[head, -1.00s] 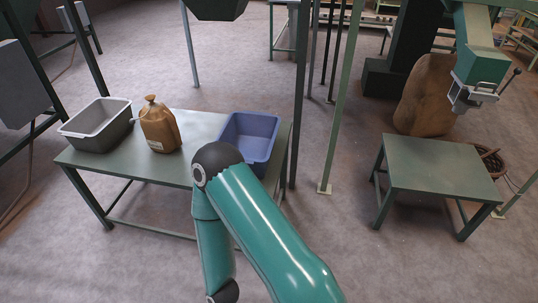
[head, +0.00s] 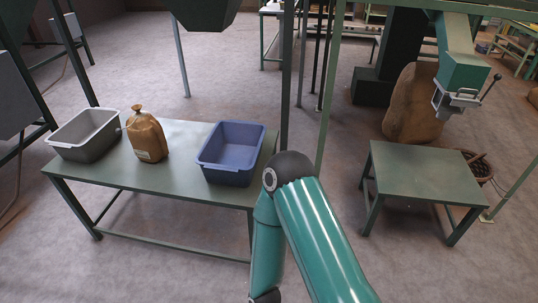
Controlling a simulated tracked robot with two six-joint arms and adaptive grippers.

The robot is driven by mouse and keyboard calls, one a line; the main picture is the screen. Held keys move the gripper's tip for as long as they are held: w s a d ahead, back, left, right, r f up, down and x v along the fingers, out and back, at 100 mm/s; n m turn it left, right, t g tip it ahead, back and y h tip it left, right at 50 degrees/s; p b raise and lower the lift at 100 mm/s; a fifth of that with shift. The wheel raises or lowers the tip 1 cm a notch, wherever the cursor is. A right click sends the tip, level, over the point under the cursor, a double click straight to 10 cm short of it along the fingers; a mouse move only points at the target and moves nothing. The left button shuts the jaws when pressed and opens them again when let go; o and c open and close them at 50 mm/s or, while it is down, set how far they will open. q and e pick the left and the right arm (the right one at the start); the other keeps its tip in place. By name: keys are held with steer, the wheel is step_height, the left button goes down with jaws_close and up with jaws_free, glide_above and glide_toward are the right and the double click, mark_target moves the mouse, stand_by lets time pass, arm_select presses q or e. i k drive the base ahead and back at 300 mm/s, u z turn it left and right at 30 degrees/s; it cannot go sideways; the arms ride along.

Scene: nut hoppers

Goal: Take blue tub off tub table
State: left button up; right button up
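The blue tub (head: 231,154) stands upright on the right end of the green tub table (head: 150,187). Its inside looks empty. A grey tub (head: 87,135) stands at the table's left end. A tied brown sack (head: 146,137) stands between the two tubs. One of my teal arms rises from the bottom right, with its dark elbow just right of the blue tub. The arm's lower part runs down out of the frame, so its gripper is hidden. My other gripper is not in view either.
A smaller empty green table (head: 424,172) stands at the right, under a hopper outlet with a clamp (head: 457,99). A large brown sack (head: 411,104) and a basket (head: 477,166) are behind it. A green post (head: 325,110) stands between the tables. Open floor lies in front.

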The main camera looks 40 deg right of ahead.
mark_target(230, 155)
steer(key=z, duration=0.45)
steer(key=i, duration=1)
steer(key=u, duration=0.05)
